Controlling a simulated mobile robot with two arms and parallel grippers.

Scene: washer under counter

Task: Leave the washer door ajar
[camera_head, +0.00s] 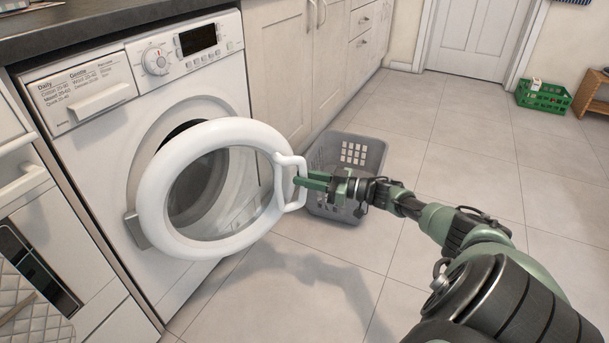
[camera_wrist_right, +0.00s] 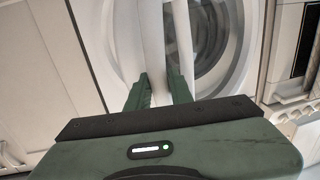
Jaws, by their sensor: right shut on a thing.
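The white washer (camera_head: 95,150) stands under the dark counter. Its round door (camera_head: 155,205), a white ring with a clear window, is swung partly open, hinged at its left, with a gap to the drum opening. My right gripper (camera_head: 300,183) is shut on the white door handle (camera_head: 288,163) at the ring's right side. My left gripper is not in view.
A grey laundry basket (camera_head: 372,155) stands on the tiles just behind my right gripper. Cream cabinets (camera_head: 280,60) line the wall right of the washer. A green crate (camera_head: 543,97) and a wooden shelf (camera_head: 588,95) are far right. The floor in front of the door is clear.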

